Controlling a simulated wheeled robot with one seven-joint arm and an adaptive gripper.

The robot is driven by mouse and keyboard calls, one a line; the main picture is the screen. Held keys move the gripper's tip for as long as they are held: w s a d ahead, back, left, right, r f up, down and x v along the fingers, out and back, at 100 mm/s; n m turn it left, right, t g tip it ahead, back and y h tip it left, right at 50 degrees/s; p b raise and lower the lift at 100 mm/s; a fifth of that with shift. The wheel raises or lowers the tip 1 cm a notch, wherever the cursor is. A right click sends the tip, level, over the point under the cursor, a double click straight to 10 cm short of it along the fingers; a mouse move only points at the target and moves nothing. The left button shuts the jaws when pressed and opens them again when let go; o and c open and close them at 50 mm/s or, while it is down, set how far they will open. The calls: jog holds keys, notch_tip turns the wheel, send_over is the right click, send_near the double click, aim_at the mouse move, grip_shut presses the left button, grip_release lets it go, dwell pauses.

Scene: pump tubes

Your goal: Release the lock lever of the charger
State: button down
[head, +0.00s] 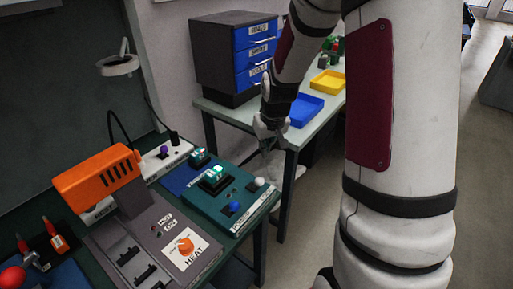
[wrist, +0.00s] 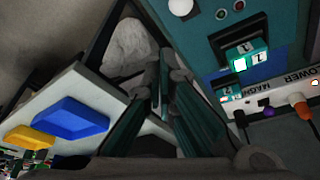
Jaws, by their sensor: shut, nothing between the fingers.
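A teal unit (head: 247,210), which looks like the charger, sits on the workbench, with lettering along its front edge. A green and white block (head: 213,177) sits in its black socket. A white ball knob (head: 259,182) and a blue ball knob (head: 234,206) stand on it; I cannot tell which is the lock lever. The wrist view shows the white knob (wrist: 180,6) and the block (wrist: 248,57) at the upper right. My gripper (head: 268,147) is shut and empty, above and beyond the unit's right end, apart from it. Its fingers (wrist: 162,85) show mid-picture.
An orange heat lamp (head: 97,180) over a grey heater box stands left of the unit. A white power strip (head: 172,158) lies behind. A side table holds a drawer cabinet (head: 232,55), a blue tray (head: 303,111) and a yellow tray (head: 327,82). Open floor separates the tables.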

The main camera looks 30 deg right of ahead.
jog(key=shift+s+d+r, duration=0.1)
jog(key=shift+s+r, duration=0.2)
jog(key=shift+s, duration=0.2)
jog(key=shift+s+d+r, duration=0.1)
jog(key=shift+s+r, duration=0.15)
jog(key=shift+s, duration=0.2)
